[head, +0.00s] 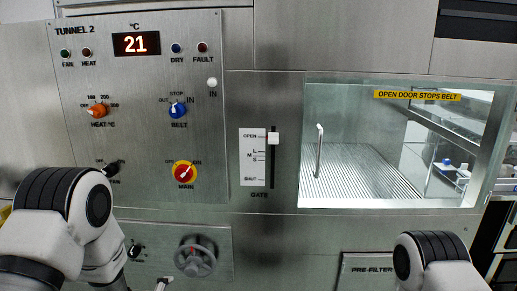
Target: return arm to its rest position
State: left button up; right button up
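My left arm (60,225) comes in at the lower left, its black-ringed white joint in front of the lower left of the control panel. My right arm (432,265) shows only as a white joint with a black ringed cap at the lower right edge, in front of the pre-filter plate. Neither gripper is in view; both are out of frame or hidden behind the arm links. I cannot tell whether they hold anything.
The TUNNEL 2 panel (140,75) displays 21 and carries an orange heat knob (97,110), blue belt knob (177,110) and red-yellow main switch (185,174). Right of it are the gate slider (273,138) and glass door (385,140). A grey handwheel (196,256) sits below.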

pick_arm(q)
jog(key=s+f+n+g+p, duration=0.1)
jog(key=s+f+n+g, duration=0.3)
jog(key=s+f, duration=0.75)
jog(key=s+f+n+g, duration=0.3)
jog(key=s+n+g, duration=0.4)
jog(key=s+n, duration=0.7)
jog(key=s, duration=0.9)
jog(key=shift+a+g+p, duration=0.2)
jog(key=shift+g+p, duration=0.2)
jog(key=shift+s, duration=0.1)
